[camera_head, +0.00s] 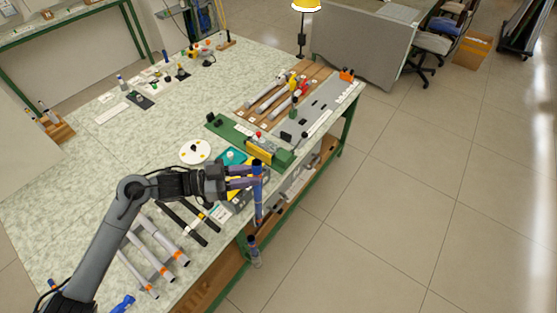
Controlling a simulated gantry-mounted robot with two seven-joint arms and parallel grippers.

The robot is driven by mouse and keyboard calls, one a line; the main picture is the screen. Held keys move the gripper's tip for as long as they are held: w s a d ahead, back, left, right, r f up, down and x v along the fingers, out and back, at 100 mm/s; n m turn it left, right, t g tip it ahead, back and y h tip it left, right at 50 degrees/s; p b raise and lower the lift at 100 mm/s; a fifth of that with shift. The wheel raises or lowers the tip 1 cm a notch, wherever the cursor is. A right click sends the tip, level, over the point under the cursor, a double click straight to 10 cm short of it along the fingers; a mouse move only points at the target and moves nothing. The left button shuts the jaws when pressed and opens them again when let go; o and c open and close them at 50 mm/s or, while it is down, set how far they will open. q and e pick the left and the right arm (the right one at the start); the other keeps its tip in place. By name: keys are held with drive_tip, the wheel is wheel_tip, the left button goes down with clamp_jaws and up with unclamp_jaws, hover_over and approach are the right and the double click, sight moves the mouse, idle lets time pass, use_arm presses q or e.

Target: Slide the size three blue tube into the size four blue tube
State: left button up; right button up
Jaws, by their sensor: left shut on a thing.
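My left gripper (250,177) is shut on a blue tube (258,207), held upright at the table's front edge. A second, short dark blue tube-like piece (252,243) shows below it, past the table edge, with a greyish lower part. I cannot tell whether the two touch or line up in depth. Another blue piece (123,303) lies at the bottom left, partly cut off by the frame. I cannot read sizes on any of them. My right gripper is not in view.
Grey tubes with orange ends (163,270) lie on the table (75,210) under my left arm. A green fixture (235,137) and a white disc (195,151) stand behind the gripper. More rods lie in a brown rack (301,83). Floor right of the table is clear.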

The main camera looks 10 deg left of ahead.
use_arm(q)
drive_tip(key=s+a+f+n+t, duration=0.1)
drive_tip(key=s+a+f+t, duration=0.1)
drive_tip(key=a+f, duration=0.3)
drive_tip(key=shift+f+n, duration=0.15)
drive_tip(key=shift+n, duration=0.15)
drive_tip(key=shift+w, duration=0.1)
drive_tip(key=shift+t, duration=0.3)
drive_tip(key=b, duration=0.4)
approach(258, 199)
drive_tip(key=shift+w+d+f, duration=0.1)
drive_tip(key=shift+w+d, duration=0.35)
drive_tip(key=shift+w, duration=0.3)
drive_tip(key=shift+w+d, duration=0.4)
drive_tip(key=shift+w, duration=0.4)
drive_tip(key=shift+p, duration=0.35)
idle(0.4)
